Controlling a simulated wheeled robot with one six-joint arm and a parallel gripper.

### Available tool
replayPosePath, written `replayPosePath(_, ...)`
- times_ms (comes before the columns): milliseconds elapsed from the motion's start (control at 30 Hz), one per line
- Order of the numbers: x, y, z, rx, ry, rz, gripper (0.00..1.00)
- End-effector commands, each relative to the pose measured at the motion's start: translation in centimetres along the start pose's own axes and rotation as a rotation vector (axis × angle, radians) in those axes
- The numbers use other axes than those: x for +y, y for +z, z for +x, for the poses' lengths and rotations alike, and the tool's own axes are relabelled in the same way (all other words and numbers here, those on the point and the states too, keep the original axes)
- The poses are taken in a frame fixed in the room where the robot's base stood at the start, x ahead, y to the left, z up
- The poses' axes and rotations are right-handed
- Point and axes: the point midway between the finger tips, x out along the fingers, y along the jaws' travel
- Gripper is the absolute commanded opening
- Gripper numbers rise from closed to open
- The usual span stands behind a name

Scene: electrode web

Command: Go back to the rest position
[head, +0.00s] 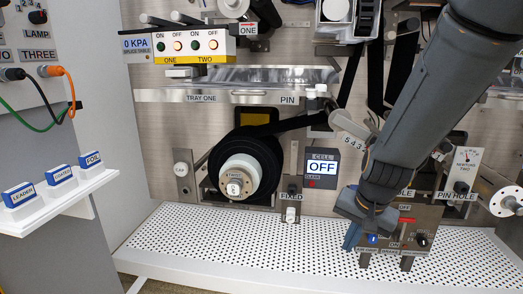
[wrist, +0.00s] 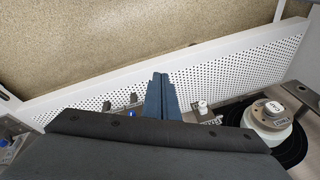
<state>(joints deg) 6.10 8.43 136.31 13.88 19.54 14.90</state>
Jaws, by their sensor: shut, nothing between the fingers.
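My gripper (head: 352,238) hangs low at the right of centre in the head view, pointing down over the white perforated shelf (head: 210,240). Its blue fingers are together and hold nothing. In the wrist view the shut fingers (wrist: 161,82) point towards the shelf (wrist: 215,72). My gripper is in front of a small control box (head: 410,226) with a blue button and a black knob, and hides part of it. I cannot tell whether it touches the box.
A black roll (head: 265,170) on a spindle stands left of my gripper, beside a CELL box reading OFF (head: 322,167). A tray ledge (head: 215,96) runs above. A side shelf (head: 60,205) with blue labelled blocks is at far left. The shelf's left part is clear.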

Motion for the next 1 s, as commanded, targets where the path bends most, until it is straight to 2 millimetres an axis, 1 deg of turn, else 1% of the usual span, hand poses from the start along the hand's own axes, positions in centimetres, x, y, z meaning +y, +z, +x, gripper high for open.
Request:
replayPosePath(33,0.2,2.0,-0.6,-0.008,0.013,-0.120,0.00)
replayPosePath(100,0.7,4.3,-1.1,-0.018,0.031,-0.279,0.00)
replayPosePath(200,1.6,7.2,-1.8,-0.034,0.054,-0.487,0.00)
replayPosePath(267,2.2,8.7,-2.1,-0.042,0.066,-0.602,0.00)
replayPosePath(333,1.4,9.8,-3.2,-0.071,0.063,-0.628,0.00)
replayPosePath(500,0.3,13.1,-5.7,-0.149,0.059,-0.670,0.00)
replayPosePath(833,-0.6,18.9,-10.4,-0.287,0.054,-0.757,0.00)
replayPosePath(867,-0.5,19.0,-10.7,-0.293,0.057,-0.755,0.00)
replayPosePath(1000,-0.1,18.2,-11.5,-0.289,0.067,-0.730,0.00)
